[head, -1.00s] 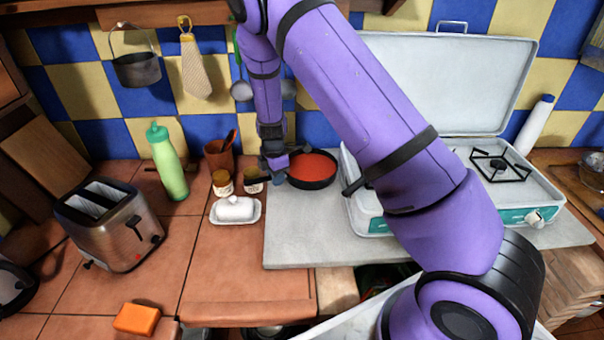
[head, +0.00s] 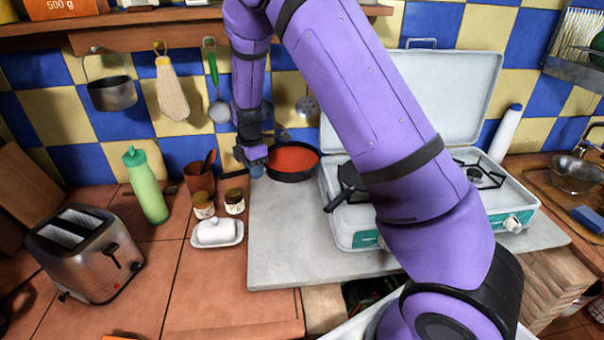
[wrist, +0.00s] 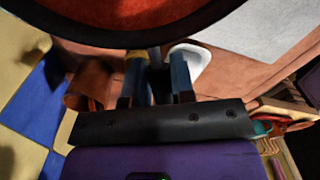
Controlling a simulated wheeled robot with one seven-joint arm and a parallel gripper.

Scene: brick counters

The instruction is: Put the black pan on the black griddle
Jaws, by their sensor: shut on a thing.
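The black pan (head: 292,176), with a red inside, is held level at the back left of the grey slab, left of the stove. My gripper (head: 257,170) is at the pan's left side, shut on its handle. In the wrist view, the pan (wrist: 100,36) fills the top, and its handle runs between the fingers of my gripper (wrist: 155,76). The pan looks raised off the slab. A dark flat piece with a handle, apparently the black griddle (head: 349,178), sits on the left of the stove; my arm hides much of it.
The white and teal stove (head: 360,222) has its lid (head: 440,95) open upright behind it. Two jars (head: 234,201), a butter dish (head: 217,233), a brown pot (head: 199,180) and a green bottle (head: 146,185) stand left of the slab (head: 290,255). Utensils hang on the wall.

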